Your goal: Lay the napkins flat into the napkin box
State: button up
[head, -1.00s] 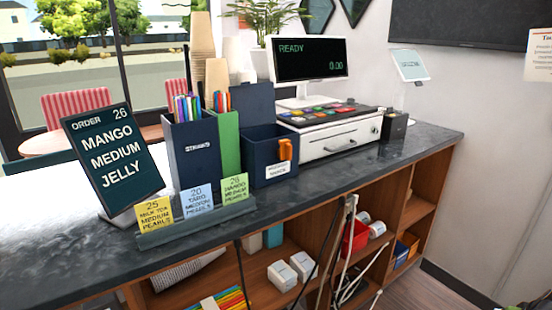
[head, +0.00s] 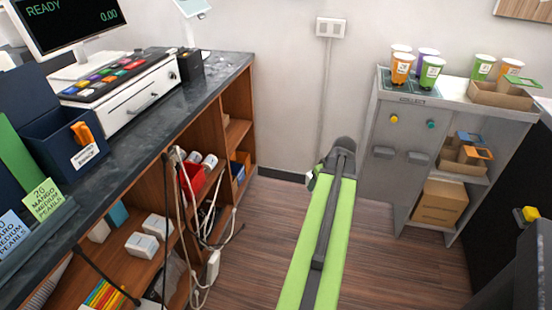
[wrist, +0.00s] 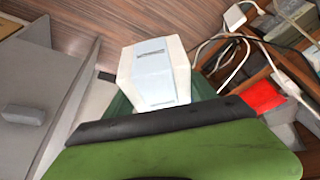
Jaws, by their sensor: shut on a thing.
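My gripper (wrist: 160,110), with a green and dark grey finger across the bottom of the wrist view, is shut on a white pack with a pale blue band (wrist: 152,75), which looks like a napkin pack. In the head view my green arm reaches forward over the floor, and a small white bit of the pack (head: 311,180) shows beside its dark end. A navy open box (head: 62,150) with a white label and an orange piece stands on the counter at the left; it may be the napkin box, but its label is not readable. Its inside is mostly hidden.
The dark counter (head: 150,125) carries a register (head: 125,95) and order cards (head: 45,200). White packs (head: 150,232) and loose cables (head: 195,230) are on the shelf below. A grey collect stand (head: 395,130) with several cups is at the right. The floor between is clear.

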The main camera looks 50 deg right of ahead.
jog(key=w+a+r+n+y+p, duration=0.1)
jog(key=a+r+n+p, duration=0.1)
jog(key=r+p, duration=1.2)
jog(key=w+a+r+n+y+p, duration=0.1)
jog(key=r+n+p, duration=0.3)
jog(key=r+p, duration=1)
jog(key=w+a+r+n+y+p, duration=0.1)
jog(key=a+r+p, duration=0.3)
jog(key=r+p, duration=1)
notch_tip(320, 180, up, 4)
jog(key=shift+w+f+n, duration=0.15)
jog(key=shift+w+n, duration=0.65)
jog(key=shift+n, duration=0.1)
